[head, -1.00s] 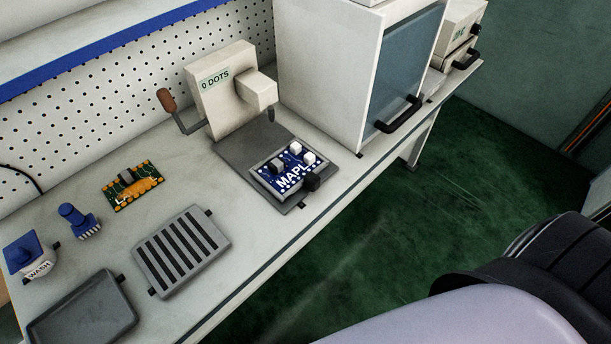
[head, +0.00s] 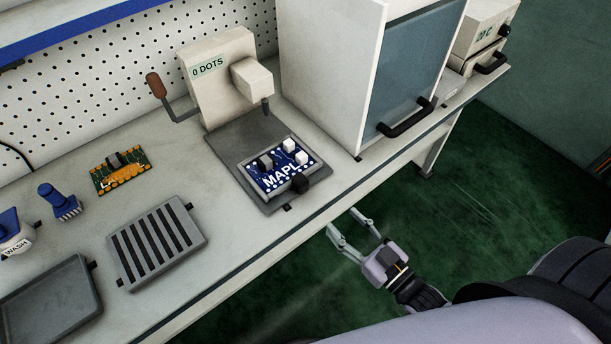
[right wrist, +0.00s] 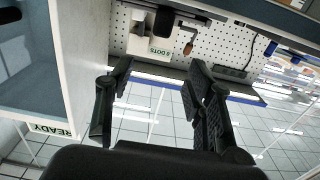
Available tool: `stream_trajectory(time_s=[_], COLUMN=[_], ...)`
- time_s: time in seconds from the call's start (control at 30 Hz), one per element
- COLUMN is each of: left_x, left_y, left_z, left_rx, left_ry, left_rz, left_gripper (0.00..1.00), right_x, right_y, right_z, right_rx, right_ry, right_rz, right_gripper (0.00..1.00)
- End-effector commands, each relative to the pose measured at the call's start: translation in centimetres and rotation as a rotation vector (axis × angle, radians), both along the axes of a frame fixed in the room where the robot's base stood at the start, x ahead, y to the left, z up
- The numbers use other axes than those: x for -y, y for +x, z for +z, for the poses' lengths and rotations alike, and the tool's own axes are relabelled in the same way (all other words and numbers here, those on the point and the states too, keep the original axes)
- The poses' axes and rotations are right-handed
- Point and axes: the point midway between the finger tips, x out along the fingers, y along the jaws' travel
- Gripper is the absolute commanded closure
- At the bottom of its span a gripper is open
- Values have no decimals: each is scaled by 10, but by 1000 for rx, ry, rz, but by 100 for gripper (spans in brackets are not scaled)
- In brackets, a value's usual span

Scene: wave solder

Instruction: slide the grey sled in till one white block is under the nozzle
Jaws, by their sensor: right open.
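The grey sled (head: 243,178) sits on the dark base plate of the dispenser and carries a blue board (head: 268,181) marked "MAPL". White blocks (head: 289,146) and a dark block stand on the board. A black knob (head: 299,184) is at the sled's near end. The nozzle (head: 266,104) hangs under the dispenser head (head: 251,77), behind the board and apart from the blocks. My right gripper (head: 343,216) is open and empty, off the bench's front edge, to the right of and below the knob. It also shows open in the right wrist view (right wrist: 157,75). My left gripper is not in view.
A brown-handled lever (head: 156,86) is on the dispenser's left side. A white cabinet with a black handle (head: 405,118) stands to the right. A slotted grey rack (head: 193,213), an orange-green board (head: 122,168) and a blue brush (head: 57,199) lie left. Space before the bench is clear.

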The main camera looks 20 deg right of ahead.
Motion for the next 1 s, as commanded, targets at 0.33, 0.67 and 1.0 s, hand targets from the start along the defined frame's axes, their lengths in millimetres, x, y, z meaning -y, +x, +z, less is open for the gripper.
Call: stream_trajectory(time_s=[0.33, 0.67, 1.0], left_x=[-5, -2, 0], left_y=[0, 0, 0], left_z=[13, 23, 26], left_rx=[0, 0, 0], left_ry=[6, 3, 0], left_rz=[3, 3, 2], left_gripper=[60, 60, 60], right_x=[-23, -47, -57], right_y=[66, 130, 157], right_z=[3, 1, -1], right_rx=[3, -2, -2], right_ry=[-1, -2, -2], right_rz=[-2, -2, -1], right_gripper=[52, 52, 52])
